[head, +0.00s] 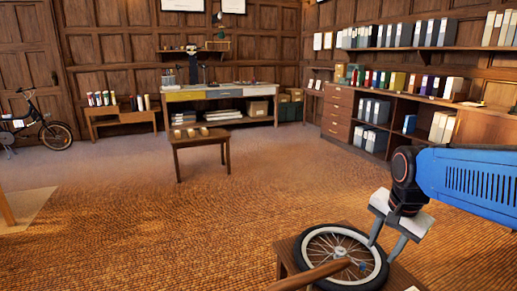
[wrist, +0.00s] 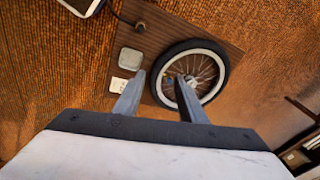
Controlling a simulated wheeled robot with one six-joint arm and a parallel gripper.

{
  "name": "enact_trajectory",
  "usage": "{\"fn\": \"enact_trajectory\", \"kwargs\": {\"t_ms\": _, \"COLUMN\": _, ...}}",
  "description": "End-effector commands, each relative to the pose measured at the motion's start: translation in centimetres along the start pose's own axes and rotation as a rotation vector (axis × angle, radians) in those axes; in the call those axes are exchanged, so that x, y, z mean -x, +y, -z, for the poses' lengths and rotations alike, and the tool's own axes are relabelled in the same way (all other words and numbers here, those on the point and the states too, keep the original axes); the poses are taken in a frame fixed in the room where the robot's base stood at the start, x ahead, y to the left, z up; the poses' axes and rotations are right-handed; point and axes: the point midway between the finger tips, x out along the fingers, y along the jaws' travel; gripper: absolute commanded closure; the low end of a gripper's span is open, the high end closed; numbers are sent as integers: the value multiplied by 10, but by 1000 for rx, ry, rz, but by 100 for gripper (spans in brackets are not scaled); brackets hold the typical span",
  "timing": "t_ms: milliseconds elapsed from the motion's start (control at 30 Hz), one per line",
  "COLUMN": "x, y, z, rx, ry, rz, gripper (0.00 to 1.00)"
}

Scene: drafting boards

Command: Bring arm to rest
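My gripper (head: 387,245) hangs from my blue arm at the right of the head view, above a small wooden table with a spoked wheel (head: 322,244) on it. The wheel (wrist: 216,60), with a black tyre and pale rim, lies flat on the brown tabletop (wrist: 180,32) beyond the fingertips. The right finger overlaps the wheel in this view; I cannot tell whether they touch.
A small grey square item (wrist: 131,61) and a white card (wrist: 120,87) lie near the wheel. A stool-like table (head: 198,142) with small items stands mid-room. Shelves with binders (head: 371,110) line the right wall. A bicycle (head: 50,130) stands at left. Open carpet lies between.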

Motion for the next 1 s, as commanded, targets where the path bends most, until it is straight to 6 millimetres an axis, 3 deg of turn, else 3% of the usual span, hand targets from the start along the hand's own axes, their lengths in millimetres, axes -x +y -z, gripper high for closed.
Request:
{"fn": "enact_trajectory", "kwargs": {"t_ms": 200, "x": 11, "y": 36, "z": -42, "rx": 348, "ry": 52, "rz": 56, "gripper": 63}}
{"fn": "enact_trajectory", "kwargs": {"t_ms": 500, "x": 9, "y": 79, "z": -88, "rx": 784, "ry": 134, "rz": 100, "gripper": 63}}
{"fn": "enact_trajectory", "kwargs": {"t_ms": 700, "x": 5, "y": 92, "z": -101, "rx": 927, "ry": 164, "rz": 107, "gripper": 63}}
{"fn": "enact_trajectory", "kwargs": {"t_ms": 1000, "x": 5, "y": 94, "z": -102, "rx": 948, "ry": 168, "rz": 108, "gripper": 63}}
